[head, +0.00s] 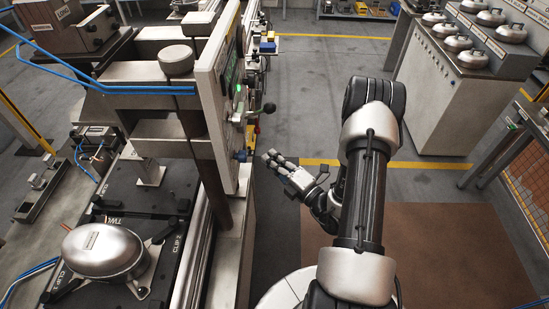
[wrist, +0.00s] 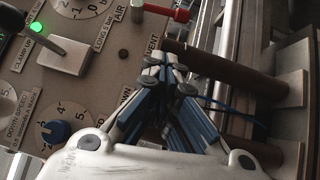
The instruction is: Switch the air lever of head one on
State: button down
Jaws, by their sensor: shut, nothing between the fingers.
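The control panel (head: 215,95) of the near machine head stands left of my gripper (head: 273,160) in the head view.
The panel also carries a clamp lever with a grey plate (wrist: 64,55), a green lamp (wrist: 37,28) and a blue speed knob (wrist: 55,131). A black ball handle (head: 269,108) juts from the panel. A dark bar (wrist: 215,60) runs right of my fingers.

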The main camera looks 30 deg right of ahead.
aim_at(257, 124)
jog(key=d+b+x, duration=0.1)
jog(key=d+x, duration=0.1)
jog(key=x, duration=0.7)
jog(key=shift+w+d+r, duration=0.15)
jog(key=shift+w+d, duration=0.15)
jog(key=shift+w, duration=0.3)
jog(key=shift+b, duration=0.3)
jog(key=shift+w, duration=0.1)
